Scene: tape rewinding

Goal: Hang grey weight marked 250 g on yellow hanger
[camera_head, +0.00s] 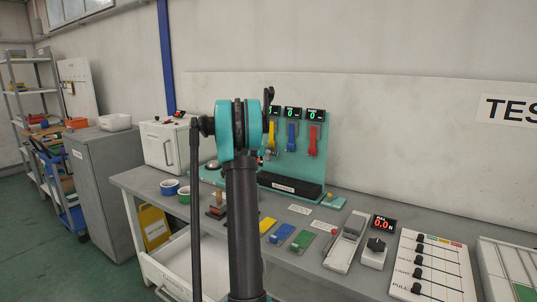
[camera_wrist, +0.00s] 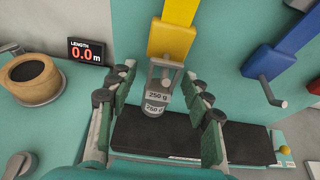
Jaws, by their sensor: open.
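The yellow hanger (camera_wrist: 172,32) is at the top middle of the wrist view, with a grey peg at its lower end. In the head view the yellow hanger (camera_head: 271,134) is partly hidden by my arm. The grey weight (camera_wrist: 157,100), marked 250 g, is right below the hanger. Its bail is at the peg and looks looped around it, though the exact contact is hard to tell. My gripper (camera_wrist: 158,80) is open, with fingers on either side of the weight and a gap on both sides.
A blue hanger (camera_wrist: 283,45) and a red one (camera_wrist: 312,75) are to the right. A black pad (camera_wrist: 190,140) lies below on the teal base. A length display (camera_wrist: 86,51) and a tan roll (camera_wrist: 33,80) are at left. Grey bench (camera_head: 320,205) carries several other devices.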

